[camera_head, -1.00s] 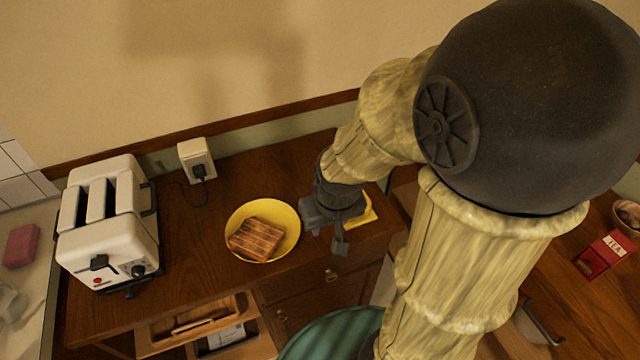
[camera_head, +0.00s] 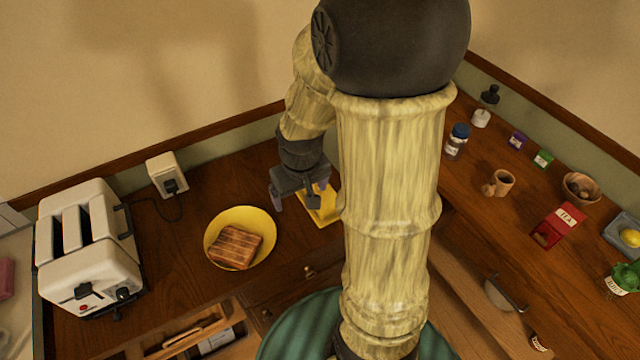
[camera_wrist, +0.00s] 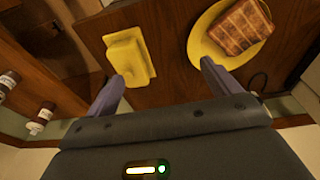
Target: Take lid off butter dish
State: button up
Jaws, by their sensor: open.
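The yellow butter dish (camera_head: 325,211) stands on the wooden counter, partly hidden by my gripper and arm in the head view. In the wrist view its raised rectangular lid (camera_wrist: 124,52) sits on a flat yellow base (camera_wrist: 150,67). My gripper (camera_head: 298,200) is open and empty, above the counter beside the dish. In the wrist view the fingers (camera_wrist: 161,73) are spread, with the left fingertip near the dish's lower edge and the right one near a yellow plate. The gripper appears apart from the lid.
The yellow plate (camera_head: 267,233) with toast (camera_head: 235,246) is just left of the dish. A white toaster (camera_head: 85,250) stands farther left, and a wall outlet (camera_head: 166,174) is behind. A mug (camera_head: 498,183), a tea box (camera_head: 558,226) and bowls are on the right counter.

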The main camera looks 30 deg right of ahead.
notch_tip(320, 180, up, 4)
jog(key=f+p, duration=0.1)
jog(key=p, duration=0.5)
send_over(320, 193)
jog(key=s, duration=0.2)
jog(key=shift+w+d+g, duration=0.15)
jog(key=shift+d+g, duration=0.15)
jog(key=shift+d, duration=0.25)
jog(key=f, duration=0.4)
jog(key=w+f+p, duration=0.1)
jog(key=f, duration=0.3)
jog(key=f+p, duration=0.1)
jog(key=f, duration=0.3)
jog(key=shift+w+a, duration=0.1)
jog(key=shift+w, duration=0.15)
jog(key=shift+p, duration=0.3)
